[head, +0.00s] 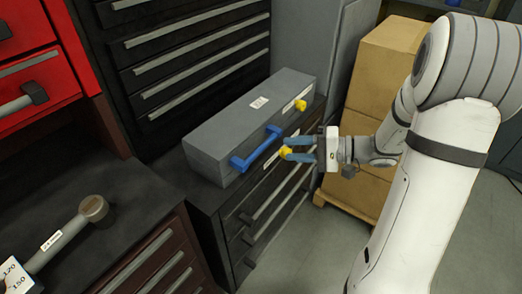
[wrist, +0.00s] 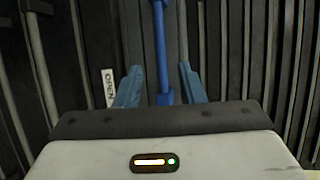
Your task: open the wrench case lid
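The wrench case (head: 235,118) is a long grey box with its lid shut, on top of a dark drawer cabinet. A blue handle (head: 256,148) runs along its front, with yellow latches (head: 301,105) near its ends. My gripper (head: 299,149) is in front of the case, right of the handle; its blue fingers are apart around the line of the near yellow knob (head: 285,152). In the wrist view, the blue handle (wrist: 162,50) shows between the open fingers (wrist: 161,88). I cannot tell whether any finger touches it.
An OPEN label (wrist: 109,88) shows in the wrist view. Stacked cardboard boxes (head: 379,100) stand right of the cabinet, behind my arm. A torque wrench (head: 65,235) lies on the dark bench top at left. Black drawers (head: 190,60) rise behind the case. The floor at right is clear.

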